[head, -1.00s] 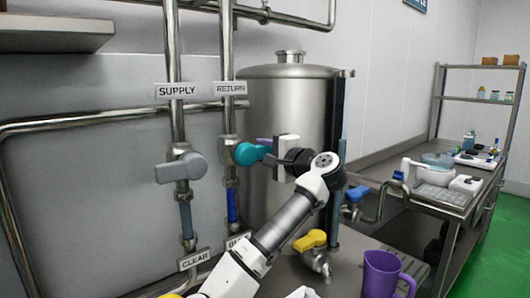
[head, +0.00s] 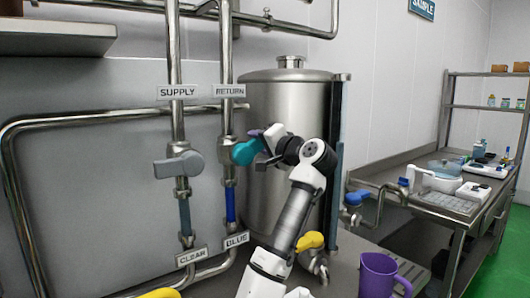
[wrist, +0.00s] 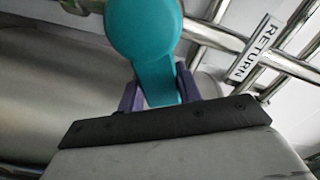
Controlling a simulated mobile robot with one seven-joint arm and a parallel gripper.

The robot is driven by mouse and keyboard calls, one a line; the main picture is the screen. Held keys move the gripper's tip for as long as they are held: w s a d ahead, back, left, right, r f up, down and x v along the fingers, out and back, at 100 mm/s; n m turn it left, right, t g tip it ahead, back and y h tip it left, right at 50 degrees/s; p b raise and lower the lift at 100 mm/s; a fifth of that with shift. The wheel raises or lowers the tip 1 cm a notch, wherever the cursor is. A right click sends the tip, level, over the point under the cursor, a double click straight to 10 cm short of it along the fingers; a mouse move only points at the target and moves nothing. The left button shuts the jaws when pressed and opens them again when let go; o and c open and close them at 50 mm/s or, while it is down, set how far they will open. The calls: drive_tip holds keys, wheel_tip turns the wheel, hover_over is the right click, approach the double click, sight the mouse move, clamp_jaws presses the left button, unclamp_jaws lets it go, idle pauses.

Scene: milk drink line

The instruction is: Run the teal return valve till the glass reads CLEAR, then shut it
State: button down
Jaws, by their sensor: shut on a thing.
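The teal return valve handle (head: 246,152) is on the pipe under the RETURN plate (head: 229,90). It points right and slightly up in the head view. My gripper (head: 264,146) is shut on its free end. In the wrist view the teal handle (wrist: 146,35) runs down between the purple fingers of my gripper (wrist: 160,92), which partly hide it. Below the valve, the return pipe's sight glass (head: 230,204) shows strong blue. The plate under it reads BLUE (head: 236,240). The supply pipe's glass (head: 185,217) is grey-blue, above a plate reading CLEAR (head: 191,256).
A grey supply valve handle (head: 180,165) sits close left of the teal one. A steel tank (head: 288,110) stands behind my arm. A yellow-handled tap (head: 310,241) and a purple jug (head: 379,275) are at lower right. A bench (head: 425,210) with lab items is farther right.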

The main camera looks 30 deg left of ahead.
sight(243, 144)
drive_tip(key=n, duration=0.2)
drive_tip(key=s+r+n, duration=0.1)
drive_tip(key=shift+a+r+n+b, duration=0.1)
drive_tip(key=shift+a+n+b, duration=0.1)
drive_tip(key=shift+n+b, duration=0.2)
drive_tip(key=n, duration=0.1)
drive_tip(key=s+r+n, duration=0.1)
drive_tip(key=shift+a+n, duration=0.15)
drive_tip(key=shift+n, duration=0.15)
drive_tip(key=n, duration=0.1)
drive_tip(key=s+n, duration=0.1)
drive_tip(key=shift+s+a+r+n, duration=0.1)
drive_tip(key=shift+a+r+n, duration=0.1)
drive_tip(key=shift+n, duration=0.1)
drive_tip(key=shift+s+a+r+n, duration=0.15)
drive_tip(key=shift+s+n, duration=0.25)
drive_tip(key=shift+n, duration=0.4)
drive_tip(key=shift+s+a+n, duration=0.15)
drive_tip(key=shift+s+n, duration=0.2)
drive_tip(key=shift+n, duration=0.45)
drive_tip(key=c, duration=1)
unclamp_jaws()
drive_tip(key=shift+s, duration=0.1)
drive_tip(key=shift+o, duration=0.2)
drive_tip(key=b+v, duration=0.4)
drive_tip(key=v, duration=1)
